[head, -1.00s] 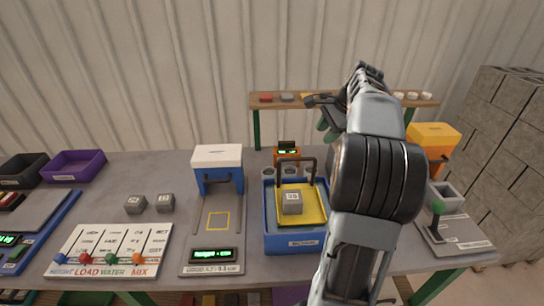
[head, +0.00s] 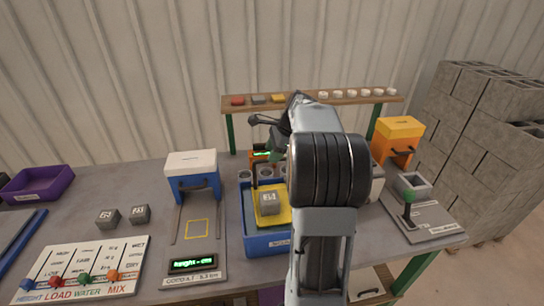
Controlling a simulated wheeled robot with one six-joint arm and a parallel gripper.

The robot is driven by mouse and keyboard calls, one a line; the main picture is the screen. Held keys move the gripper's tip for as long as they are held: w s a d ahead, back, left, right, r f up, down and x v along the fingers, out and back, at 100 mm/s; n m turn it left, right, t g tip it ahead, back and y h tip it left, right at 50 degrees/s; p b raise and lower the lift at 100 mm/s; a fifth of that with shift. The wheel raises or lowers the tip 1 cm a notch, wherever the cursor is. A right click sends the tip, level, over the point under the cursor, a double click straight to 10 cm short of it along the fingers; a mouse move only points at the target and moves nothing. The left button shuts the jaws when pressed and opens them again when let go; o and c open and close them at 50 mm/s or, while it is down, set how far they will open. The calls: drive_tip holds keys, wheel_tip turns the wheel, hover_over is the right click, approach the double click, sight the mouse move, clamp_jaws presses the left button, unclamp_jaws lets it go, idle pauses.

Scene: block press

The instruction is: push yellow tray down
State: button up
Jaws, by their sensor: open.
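The yellow tray (head: 284,214) sits in the blue bin (head: 266,241) at the middle of the table, with a grey block (head: 269,202) on it. A dark upright handle frame rises at the tray; its right part is hidden behind my arm. My gripper (head: 262,122) is open, above and behind the tray, with its fingers pointing left. I see no contact between it and the tray.
A blue and white press (head: 192,165) stands left of the bin, near two grey blocks (head: 108,218). A lever board (head: 88,265) lies front left. An orange machine (head: 398,133) and green-knobbed lever (head: 409,197) stand right. A raised shelf (head: 300,104) runs behind.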

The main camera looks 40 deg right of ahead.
drive_tip(key=shift+x, duration=1.35)
drive_tip(key=shift+c, duration=0.2)
clamp_jaws()
drive_tip(key=shift+f, duration=0.1)
